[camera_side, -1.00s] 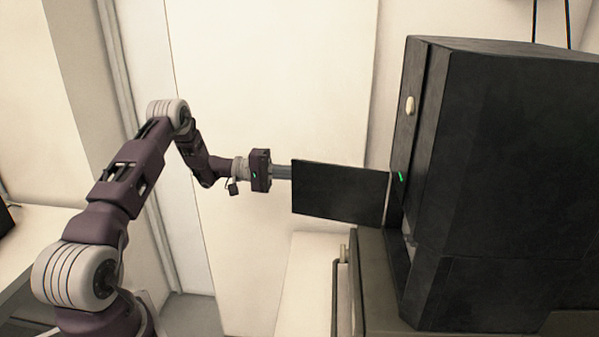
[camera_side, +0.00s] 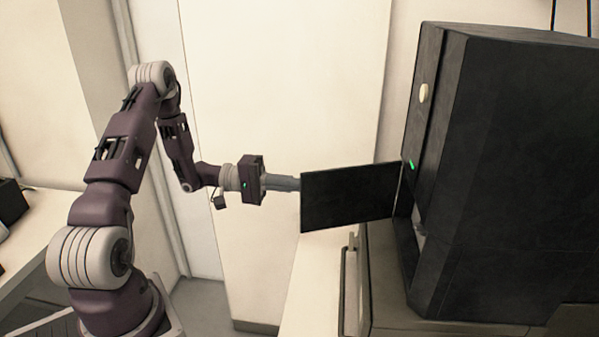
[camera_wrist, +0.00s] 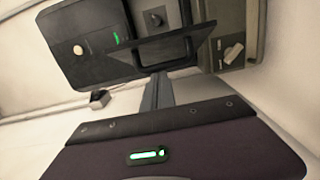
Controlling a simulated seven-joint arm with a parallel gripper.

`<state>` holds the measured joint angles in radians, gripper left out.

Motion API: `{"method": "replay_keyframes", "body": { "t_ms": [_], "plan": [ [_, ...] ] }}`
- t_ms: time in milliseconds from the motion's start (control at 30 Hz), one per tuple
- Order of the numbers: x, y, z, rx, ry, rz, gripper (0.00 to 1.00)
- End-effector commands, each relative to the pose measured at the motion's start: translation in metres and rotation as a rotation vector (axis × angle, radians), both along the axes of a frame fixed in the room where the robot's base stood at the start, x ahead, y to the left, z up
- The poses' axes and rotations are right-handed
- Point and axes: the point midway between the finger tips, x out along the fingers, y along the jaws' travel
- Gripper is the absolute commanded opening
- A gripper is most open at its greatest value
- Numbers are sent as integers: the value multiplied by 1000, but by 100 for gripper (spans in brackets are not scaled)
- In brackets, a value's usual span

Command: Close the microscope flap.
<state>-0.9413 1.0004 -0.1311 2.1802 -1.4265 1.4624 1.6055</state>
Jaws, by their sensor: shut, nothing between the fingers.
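The microscope flap (camera_side: 348,197) is a dark rectangular panel. It stands open, sticking out to the left from the front of the black microscope (camera_side: 510,170). My gripper (camera_side: 296,184) is shut and empty, with its grey fingers reaching the flap's free outer edge. The tips seem to pass behind that edge, and I cannot tell whether they touch it. In the wrist view, the closed fingers (camera_wrist: 158,80) point at the dark flap (camera_wrist: 160,40), with the microscope front (camera_wrist: 75,65) behind it.
The microscope stands on a grey base cabinet (camera_side: 385,300) with a handle-like rail (camera_side: 345,285) on its left side. A pale round knob (camera_side: 423,93) and a green light (camera_side: 411,165) sit on its front. A light bench (camera_side: 40,230) is at the left.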

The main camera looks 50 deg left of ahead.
Motion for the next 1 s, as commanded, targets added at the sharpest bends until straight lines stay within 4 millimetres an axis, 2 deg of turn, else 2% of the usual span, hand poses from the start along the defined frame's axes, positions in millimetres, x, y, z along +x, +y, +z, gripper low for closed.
{"method": "replay_keyframes", "body": {
  "t_ms": [200, 500, 700, 1000],
  "plan": [
    [-23, -36, 1, -3, 2, -2, 0],
    [-38, -73, 0, -1, 2, -2, 0],
    [-42, -86, 0, -1, -1, -3, 0],
    [-43, -91, 0, 0, -1, -3, 0]
  ]
}}
